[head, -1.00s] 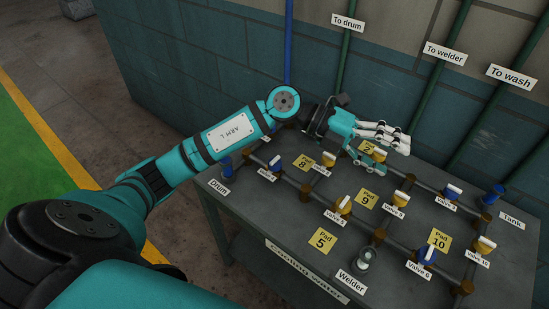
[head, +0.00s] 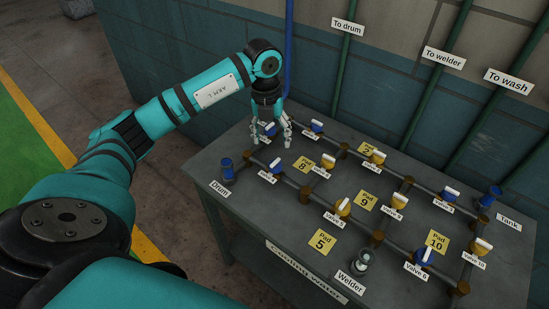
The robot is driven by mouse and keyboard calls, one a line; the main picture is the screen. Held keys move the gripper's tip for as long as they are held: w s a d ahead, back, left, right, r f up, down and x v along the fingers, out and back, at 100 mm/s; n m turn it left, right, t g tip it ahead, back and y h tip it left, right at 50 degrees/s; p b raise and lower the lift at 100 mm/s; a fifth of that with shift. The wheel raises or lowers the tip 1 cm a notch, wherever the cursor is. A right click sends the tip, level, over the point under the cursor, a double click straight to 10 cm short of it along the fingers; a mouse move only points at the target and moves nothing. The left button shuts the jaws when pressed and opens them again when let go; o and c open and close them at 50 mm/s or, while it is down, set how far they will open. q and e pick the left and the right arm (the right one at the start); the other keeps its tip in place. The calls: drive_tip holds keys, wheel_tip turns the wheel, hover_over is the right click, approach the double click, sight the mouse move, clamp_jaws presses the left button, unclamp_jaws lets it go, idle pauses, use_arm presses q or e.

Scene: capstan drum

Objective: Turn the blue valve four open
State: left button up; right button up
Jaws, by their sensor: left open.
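My left gripper (head: 271,138) points down with its fingers spread, over the back left corner of the table's pipework. A blue valve (head: 270,127) with a white handle is partly hidden behind its fingers; I cannot tell whether they touch it. Another blue valve (head: 317,126) stands just right of the gripper, and one (head: 270,174) stands in front of it. The small labels near the gripper are hidden or too small to read, so I cannot tell which valve is four. My right gripper is not in view.
Yellow valves (head: 343,207) and yellow pad plates (head: 321,241) sit among the pipes on the grey table (head: 275,215). The Drum (head: 227,168), Welder (head: 362,261) and Tank (head: 490,196) fittings stand at its edges. Wall pipes (head: 343,85) rise behind.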

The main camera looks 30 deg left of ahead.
sight(275, 161)
use_arm(q)
drive_tip(key=f, duration=0.3)
drive_tip(key=f+p, duration=0.1)
drive_tip(key=f, duration=0.5)
drive_tip(key=shift+w+d+p, duration=0.15)
drive_tip(key=shift+d+p, duration=0.2)
drive_tip(key=shift+p, duration=0.05)
drive_tip(key=shift+f, duration=0.45)
drive_tip(key=c, duration=1.1)
